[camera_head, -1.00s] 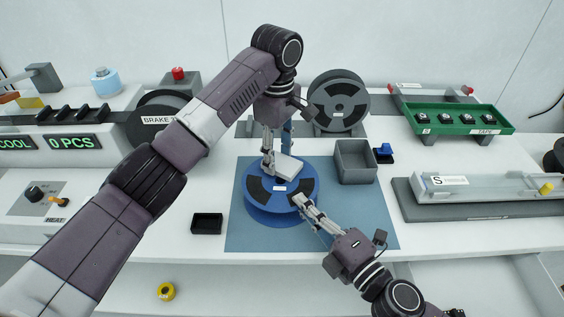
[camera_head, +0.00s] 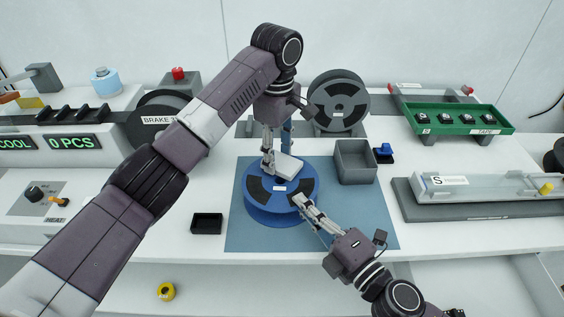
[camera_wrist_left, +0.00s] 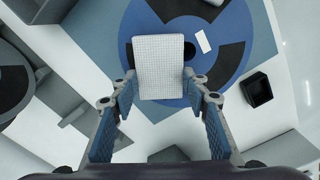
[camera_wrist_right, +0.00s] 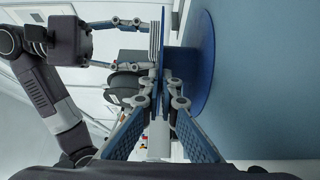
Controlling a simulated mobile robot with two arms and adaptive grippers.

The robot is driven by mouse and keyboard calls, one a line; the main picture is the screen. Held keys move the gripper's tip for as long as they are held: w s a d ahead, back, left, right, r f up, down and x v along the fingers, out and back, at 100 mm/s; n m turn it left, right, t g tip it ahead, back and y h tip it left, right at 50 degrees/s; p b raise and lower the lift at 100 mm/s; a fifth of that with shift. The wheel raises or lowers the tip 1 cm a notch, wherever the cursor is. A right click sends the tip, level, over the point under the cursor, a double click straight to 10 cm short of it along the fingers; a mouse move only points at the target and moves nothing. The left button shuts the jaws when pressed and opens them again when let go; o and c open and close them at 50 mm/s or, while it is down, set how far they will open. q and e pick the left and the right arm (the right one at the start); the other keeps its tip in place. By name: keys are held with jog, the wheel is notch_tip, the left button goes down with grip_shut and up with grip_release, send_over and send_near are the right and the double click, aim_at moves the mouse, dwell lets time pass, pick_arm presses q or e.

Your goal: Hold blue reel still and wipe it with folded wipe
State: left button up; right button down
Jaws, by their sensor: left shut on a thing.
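The blue reel (camera_head: 283,213) lies flat on the blue mat, its top flange marked with dark segments and a white label. The white folded wipe (camera_head: 287,167) is at the far part of the flange; it also shows in the left wrist view (camera_wrist_left: 161,65). My left gripper (camera_head: 268,165) is shut on the wipe, with one finger along each side of it. My right gripper (camera_head: 298,199) is at the near right rim of the reel. In the right wrist view its fingertips (camera_wrist_right: 166,88) close on the flange edge from both sides.
The blue mat (camera_head: 355,225) has free room to the right. A grey open bin (camera_head: 355,177) stands right of the reel, a small black tray (camera_head: 207,223) left. A grey reel (camera_head: 340,102) stands behind. A clear-topped rail (camera_head: 480,187) is at right.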

aim_at(278, 152)
pick_arm(q)
jog(key=shift+f, duration=0.15)
jog(key=shift+w, duration=1.5)
jog(key=shift+s+f, duration=0.1)
jog(key=shift+s, duration=1.4)
jog(key=shift+w, duration=1.65)
jog(key=shift+r, duration=0.2)
jog(key=shift+r, duration=1.45)
